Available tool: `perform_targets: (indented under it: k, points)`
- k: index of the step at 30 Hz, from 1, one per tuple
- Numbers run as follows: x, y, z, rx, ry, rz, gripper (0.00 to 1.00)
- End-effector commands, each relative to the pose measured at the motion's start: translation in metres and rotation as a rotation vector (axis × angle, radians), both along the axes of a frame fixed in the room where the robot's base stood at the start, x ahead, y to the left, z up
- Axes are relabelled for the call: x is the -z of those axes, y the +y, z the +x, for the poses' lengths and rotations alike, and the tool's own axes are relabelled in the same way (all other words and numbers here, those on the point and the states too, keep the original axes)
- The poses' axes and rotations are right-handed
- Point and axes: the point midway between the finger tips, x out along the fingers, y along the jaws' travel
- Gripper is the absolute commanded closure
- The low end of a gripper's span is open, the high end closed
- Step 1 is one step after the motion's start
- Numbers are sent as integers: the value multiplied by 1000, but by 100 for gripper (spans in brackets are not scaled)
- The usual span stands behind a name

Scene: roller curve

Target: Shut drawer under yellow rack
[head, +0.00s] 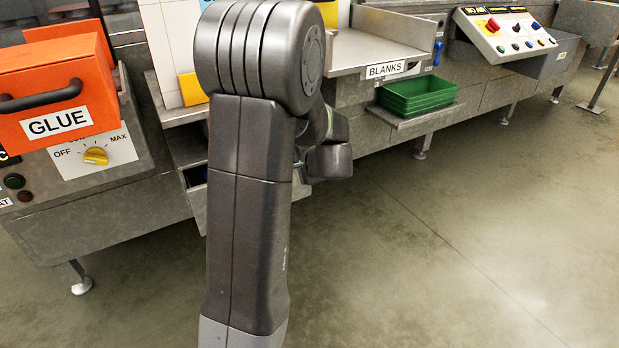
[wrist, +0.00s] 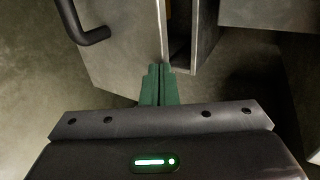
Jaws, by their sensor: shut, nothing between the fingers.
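The drawer (head: 193,200) shows partly behind my arm in the head view, below the bench edge, and it stands open. In the wrist view its grey front panel (wrist: 125,55) has a black bar handle (wrist: 90,36) at the left. A dark gap and a side wall show right of the panel. My gripper (wrist: 160,68) has its green fingers shut and empty, with the tips at the panel's right edge; I cannot tell whether they touch. My arm hides the gripper in the head view. A yellow piece (head: 192,90) by white panels above the drawer may be part of the yellow rack, mostly hidden.
An orange glue box (head: 62,90) with a black handle and a yellow dial (head: 95,156) are at the left. A green bin (head: 418,96) sits on a ledge under the blanks tray (head: 372,48). A control panel (head: 505,33) is at the right. The floor in front is clear.

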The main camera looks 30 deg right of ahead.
Motion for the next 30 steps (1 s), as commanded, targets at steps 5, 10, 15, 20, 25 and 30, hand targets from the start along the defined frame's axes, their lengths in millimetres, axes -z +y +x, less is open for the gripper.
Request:
perform_targets:
  k: [5, 10, 15, 20, 25, 30]
  points:
    - [0, 4, 43, -4, 1, -1, 100]
    - [0, 6, 71, -1, 1, 0, 100]
    - [0, 7, 88, 0, 1, -1, 100]
    - [0, 7, 95, 0, 1, 1, 100]
    - [0, 7, 97, 1, 0, 0, 100]
    - [-1, 7, 97, 1, -2, 0, 100]
